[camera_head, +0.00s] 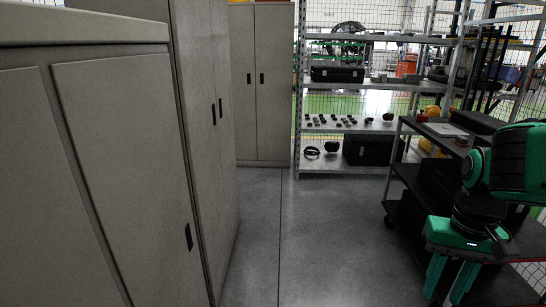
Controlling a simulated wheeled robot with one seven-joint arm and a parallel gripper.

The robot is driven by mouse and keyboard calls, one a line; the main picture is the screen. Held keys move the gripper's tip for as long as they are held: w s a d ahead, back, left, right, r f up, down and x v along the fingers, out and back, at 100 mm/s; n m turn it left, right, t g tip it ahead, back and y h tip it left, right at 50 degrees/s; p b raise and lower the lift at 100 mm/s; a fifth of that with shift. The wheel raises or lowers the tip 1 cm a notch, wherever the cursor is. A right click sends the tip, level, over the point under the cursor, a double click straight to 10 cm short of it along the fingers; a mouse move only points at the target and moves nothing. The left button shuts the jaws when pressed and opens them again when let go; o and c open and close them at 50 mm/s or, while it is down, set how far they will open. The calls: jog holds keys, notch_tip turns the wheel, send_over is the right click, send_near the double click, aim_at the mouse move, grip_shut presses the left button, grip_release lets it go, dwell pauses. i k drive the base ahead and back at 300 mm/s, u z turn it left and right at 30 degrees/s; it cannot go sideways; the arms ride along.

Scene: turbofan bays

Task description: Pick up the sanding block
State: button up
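I cannot make out a sanding block for certain in the head view. Small dark items (347,121) stand in rows on a middle shelf of the metal rack, too small to tell apart. My gripper (447,295) is at the lower right, pointing down. Its two green fingers are apart with nothing visible between them, so it looks open and empty. It is far from the rack, in front of the dark cart. My arm hides part of the cart.
Grey cabinets (125,150) line the left side, and another cabinet (262,90) stands at the back. The metal rack (350,87) holds black cases (338,74). A dark wheeled cart (404,172) stands at right with papers (445,130) on top. The grey floor (310,230) between is clear.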

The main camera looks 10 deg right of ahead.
aim_at(462, 141)
jog(key=z, duration=0.1)
jog(key=i, duration=1.15)
jog(key=z, duration=0.5)
jog(key=i, duration=1.15)
jog(key=z, duration=0.85)
jog(key=i, duration=1.1)
jog(key=z, duration=0.55)
